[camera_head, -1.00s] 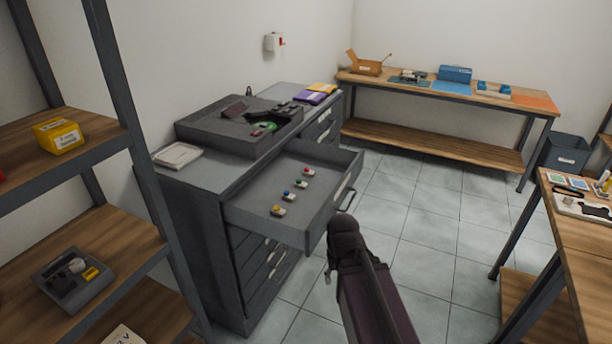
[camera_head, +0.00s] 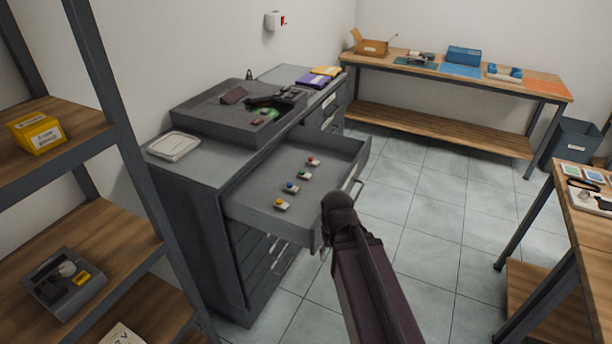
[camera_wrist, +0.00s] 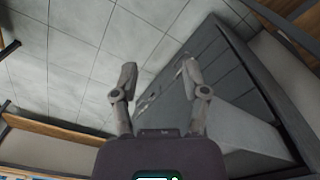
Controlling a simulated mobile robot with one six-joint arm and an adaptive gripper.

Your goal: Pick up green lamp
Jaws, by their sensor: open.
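In the head view, several small lamps lie in a row in the open drawer. The green lamp (camera_head: 304,175) is between the red lamp (camera_head: 313,161) and the blue lamp (camera_head: 291,187); the yellow lamp (camera_head: 281,204) is nearest the left front. My arm reaches up from the bottom of the head view, outside the drawer's front right corner; its fingers do not show clearly there. In the wrist view my gripper (camera_wrist: 158,75) is open and empty, with floor tiles and the cabinet front beyond it. No lamp can be made out in the wrist view.
The open drawer (camera_head: 262,219) juts from the grey cabinet (camera_head: 190,235). A dark tray (camera_head: 205,115) with items stands on top. A shelf rack with a yellow box (camera_head: 38,133) is at left, a workbench (camera_head: 440,145) at the back, a table (camera_head: 590,235) at right. Tiled floor between is clear.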

